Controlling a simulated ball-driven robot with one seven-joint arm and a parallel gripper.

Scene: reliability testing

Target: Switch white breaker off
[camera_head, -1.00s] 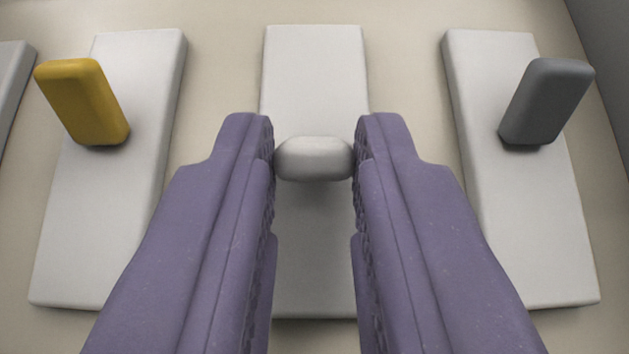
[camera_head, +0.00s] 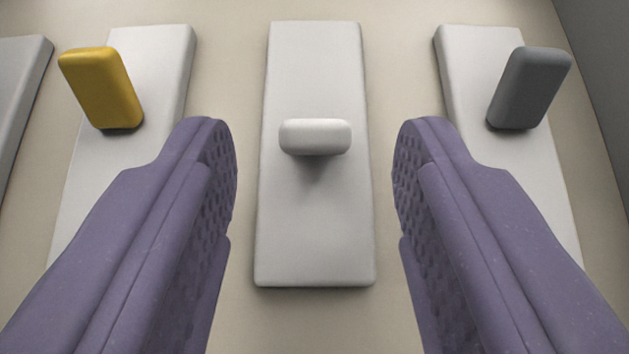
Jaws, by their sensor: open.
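The white breaker lever (camera_head: 315,137) stands out from the middle of a pale plate (camera_head: 314,240) at the centre of the view. It points almost straight toward the camera, with a small shadow just below it. My gripper (camera_head: 315,155) is open and empty. Its two purple fingers stand wide apart, one on each side of the white lever, with a clear gap on both sides. Neither finger touches the lever.
A yellow lever (camera_head: 101,88) on its own pale plate is at the left, and a grey lever (camera_head: 529,88) on another is at the right. Both tilt up in the picture. The fingers partly cover both plates. A grey wall edge (camera_head: 600,70) runs along the far right.

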